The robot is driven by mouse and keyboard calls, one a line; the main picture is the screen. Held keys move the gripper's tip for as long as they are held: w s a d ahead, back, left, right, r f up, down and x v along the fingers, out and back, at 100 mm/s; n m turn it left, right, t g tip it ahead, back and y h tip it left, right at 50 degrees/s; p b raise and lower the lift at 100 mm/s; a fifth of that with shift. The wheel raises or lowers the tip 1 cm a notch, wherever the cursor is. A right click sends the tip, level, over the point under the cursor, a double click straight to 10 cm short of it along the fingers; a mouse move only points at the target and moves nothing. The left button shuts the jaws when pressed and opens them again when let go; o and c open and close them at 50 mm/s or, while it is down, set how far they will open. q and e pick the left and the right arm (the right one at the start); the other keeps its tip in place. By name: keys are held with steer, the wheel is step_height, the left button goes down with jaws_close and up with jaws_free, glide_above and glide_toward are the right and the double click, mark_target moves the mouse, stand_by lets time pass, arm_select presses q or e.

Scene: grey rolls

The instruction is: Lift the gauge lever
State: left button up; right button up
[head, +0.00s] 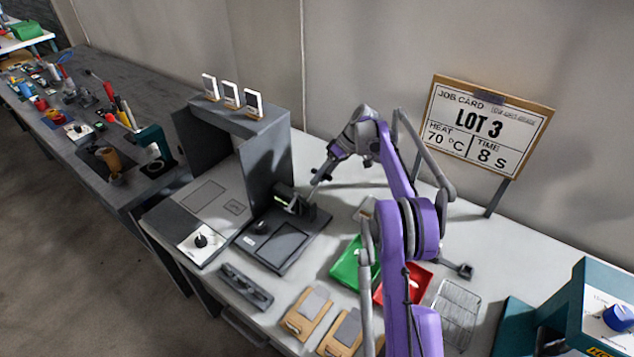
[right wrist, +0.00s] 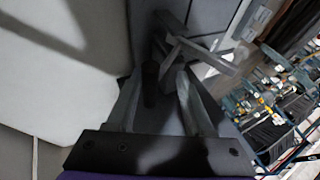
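The gauge stands on a dark grey base plate (head: 265,254) at the middle of the bench in the head view. Its small dark body, with a yellowish display (head: 283,200), is at the plate's back edge. My right gripper (head: 319,180) reaches down beside it from the upper right. In the right wrist view, the two grey fingers (right wrist: 160,95) stand apart, with a dark upright post (right wrist: 150,84) showing between or beyond them. A pale grey bar (right wrist: 205,54) crosses just past the fingertips. I cannot tell which part is the lever or whether the fingers touch it. My left gripper is not in view.
A grey arch-shaped stand (head: 268,165) rises left of the gauge. A green tray (head: 350,266), a red tray (head: 419,278) and a wire rack (head: 457,312) lie to the right. A dark holder (head: 246,287) and wooden blocks (head: 306,313) lie in front. A job card (head: 485,128) stands behind.

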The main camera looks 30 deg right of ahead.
steer(key=v, duration=0.8)
steer(key=shift+p, duration=0.35)
